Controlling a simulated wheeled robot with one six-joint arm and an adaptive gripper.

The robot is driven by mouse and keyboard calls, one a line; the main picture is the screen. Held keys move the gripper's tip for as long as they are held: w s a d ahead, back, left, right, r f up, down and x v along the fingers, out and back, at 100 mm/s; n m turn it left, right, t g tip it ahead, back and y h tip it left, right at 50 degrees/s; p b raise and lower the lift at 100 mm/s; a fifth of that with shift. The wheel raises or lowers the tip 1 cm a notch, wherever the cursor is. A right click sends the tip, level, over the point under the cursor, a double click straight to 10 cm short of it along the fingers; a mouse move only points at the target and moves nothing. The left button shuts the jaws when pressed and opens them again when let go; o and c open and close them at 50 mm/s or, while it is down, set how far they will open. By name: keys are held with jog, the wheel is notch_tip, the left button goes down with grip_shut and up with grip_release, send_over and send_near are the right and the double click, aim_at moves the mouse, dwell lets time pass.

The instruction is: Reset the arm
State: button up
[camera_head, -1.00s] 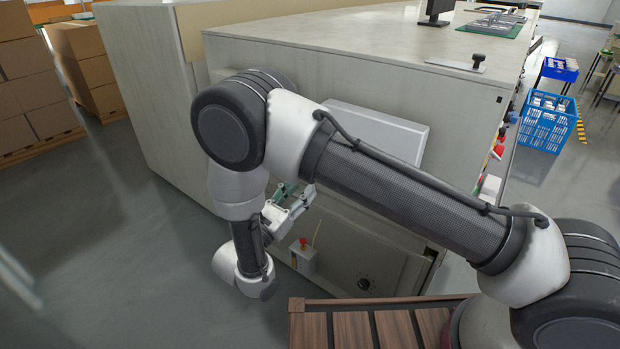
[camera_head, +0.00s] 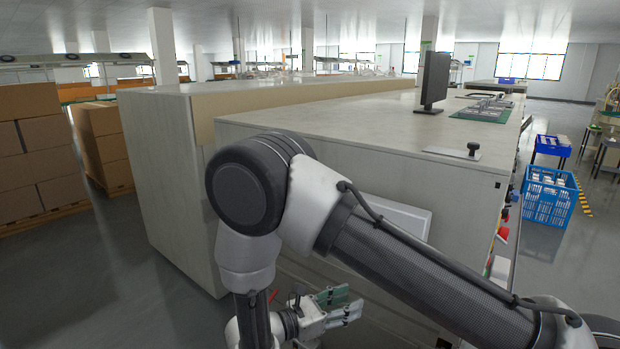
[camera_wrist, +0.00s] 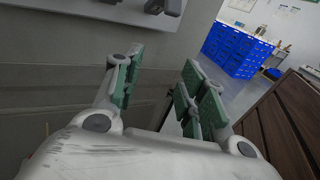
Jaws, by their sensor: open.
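My gripper (camera_head: 338,305) shows low in the head view, beside the end face of the large grey machine (camera_head: 345,145). Its green-padded fingers point to the right in that view. In the wrist view, my gripper (camera_wrist: 158,90) has its fingers spread apart with nothing between them. My arm is bent, with its elbow in front of the machine. Part of the wrist is cut off by the bottom edge of the head view.
A light grey panel (camera_head: 400,218) sticks out from the machine face close behind my arm. Stacked cardboard boxes (camera_head: 40,150) stand at the left. A brown slatted surface (camera_wrist: 285,125) lies right of my gripper.

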jog(key=s+d+r+m+g+y, duration=0.1)
jog(key=s+d+r+m+y, duration=0.4)
jog(key=d+r+m, duration=0.3)
jog(key=s+d+r+m+g+y, duration=0.1)
jog(key=s+d+r+m+y, duration=0.4)
jog(key=d+r, duration=0.5)
jog(key=s+d+r+m+g+y, duration=0.1)
jog(key=s+d+r+m+y, duration=0.4)
jog(key=d+r+m, duration=0.5)
jog(key=shift+s+r+m+g, duration=0.3)
jog(key=shift+s+r, duration=0.15)
jog(key=shift+s, duration=0.1)
jog(key=shift+o, duration=0.6)
